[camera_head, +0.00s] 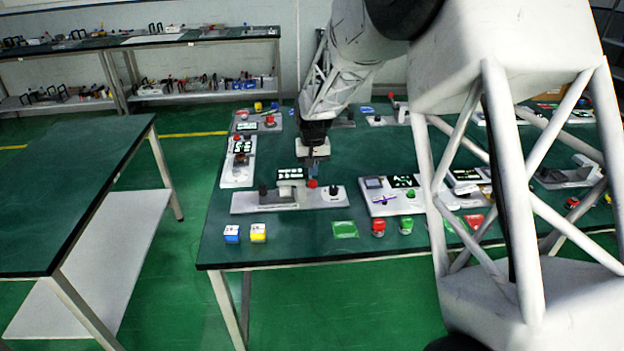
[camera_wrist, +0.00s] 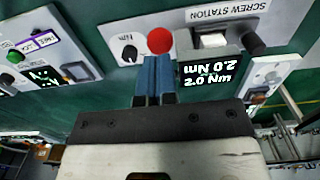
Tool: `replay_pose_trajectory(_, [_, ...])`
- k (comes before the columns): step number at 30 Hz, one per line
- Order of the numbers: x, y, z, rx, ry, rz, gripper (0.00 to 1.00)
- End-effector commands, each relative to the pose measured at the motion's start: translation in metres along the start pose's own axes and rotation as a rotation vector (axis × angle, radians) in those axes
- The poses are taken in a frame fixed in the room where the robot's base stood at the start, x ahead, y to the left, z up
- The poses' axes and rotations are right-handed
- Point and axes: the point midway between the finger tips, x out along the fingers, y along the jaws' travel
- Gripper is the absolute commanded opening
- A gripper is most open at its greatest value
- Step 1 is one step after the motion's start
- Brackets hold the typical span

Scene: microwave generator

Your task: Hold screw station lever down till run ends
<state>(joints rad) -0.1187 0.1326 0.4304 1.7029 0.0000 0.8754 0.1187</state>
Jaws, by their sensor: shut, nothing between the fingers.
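The screw station (camera_head: 290,198) is a pale grey panel near the front edge of the green table. In the wrist view it appears upside down, with its label (camera_wrist: 214,13) and a display (camera_wrist: 207,73) reading 2.0 Nm. A red round knob (camera_head: 312,183), which looks like the lever's end, also shows in the wrist view (camera_wrist: 159,40). My gripper (camera_head: 316,172) is shut and empty, pointing down above the station. Its blue fingers (camera_wrist: 154,62) are just beside the red knob in the wrist view; I cannot tell whether they touch it. The lever's shaft is hidden.
A black dial (camera_wrist: 129,53) sits beside the red knob. A panel with a purple item (camera_head: 385,198) stands right of the station.

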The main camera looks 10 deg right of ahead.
Motion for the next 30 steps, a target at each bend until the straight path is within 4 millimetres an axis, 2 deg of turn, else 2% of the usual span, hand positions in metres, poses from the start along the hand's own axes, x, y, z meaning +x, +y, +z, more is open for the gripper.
replay_pose_trajectory(9, [-0.015, 0.000, 0.000, 0.000, 0.000, 0.000, 0.00])
replay_pose_trajectory(23, [-0.018, 0.001, 0.002, 0.000, 0.001, 0.000, 0.00])
replay_pose_trajectory(30, [-0.038, 0.008, 0.021, 0.001, 0.013, -0.001, 0.00])
